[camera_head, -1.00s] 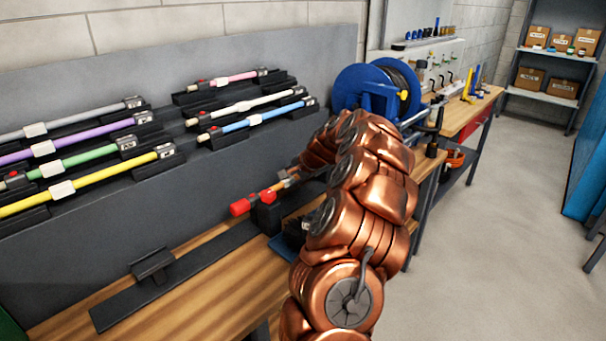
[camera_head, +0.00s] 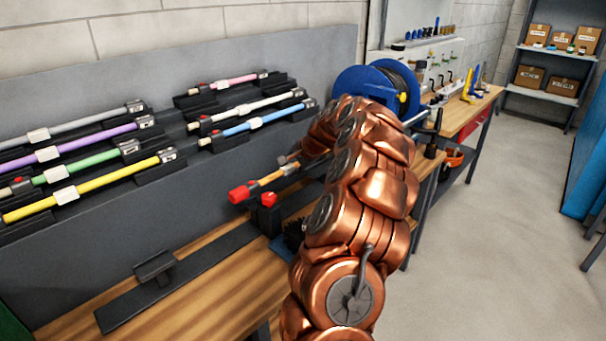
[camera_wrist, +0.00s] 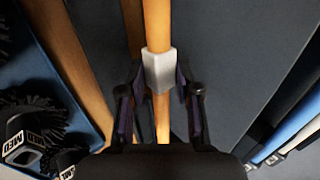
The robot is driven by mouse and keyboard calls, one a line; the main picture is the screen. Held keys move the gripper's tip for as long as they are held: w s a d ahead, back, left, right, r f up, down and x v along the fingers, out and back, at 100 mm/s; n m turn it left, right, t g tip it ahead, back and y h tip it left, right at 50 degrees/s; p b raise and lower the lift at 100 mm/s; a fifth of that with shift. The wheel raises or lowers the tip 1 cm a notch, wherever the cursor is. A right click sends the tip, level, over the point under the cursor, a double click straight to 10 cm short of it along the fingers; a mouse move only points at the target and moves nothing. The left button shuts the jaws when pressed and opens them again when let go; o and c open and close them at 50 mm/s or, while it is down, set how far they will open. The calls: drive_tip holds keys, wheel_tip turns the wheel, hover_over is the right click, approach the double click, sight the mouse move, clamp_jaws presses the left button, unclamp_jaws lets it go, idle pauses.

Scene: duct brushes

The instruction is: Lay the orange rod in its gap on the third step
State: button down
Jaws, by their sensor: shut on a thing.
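The orange rod (camera_head: 270,179) is raised a little above the bench, its red end pointing left. My gripper (camera_wrist: 158,82) is shut on the rod's white collar (camera_wrist: 158,70), with one finger on each side. The rod (camera_wrist: 157,25) runs up and down through the wrist view. The stepped grey rack (camera_head: 230,158) stands behind, with grey, purple, green and yellow rods at left and pink, white and blue rods at right. I cannot tell which bare place is the orange rod's gap.
A low black stand on a long dark base (camera_head: 185,278) lies on the wooden bench (camera_head: 75,312). A red-topped block (camera_head: 268,199) is just below the rod. Dark round brushes (camera_wrist: 35,120) lie on a blue tray, left in the wrist view. A blue reel (camera_head: 362,88) stands beyond my arm.

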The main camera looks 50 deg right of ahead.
drive_tip(key=shift+r, duration=0.35)
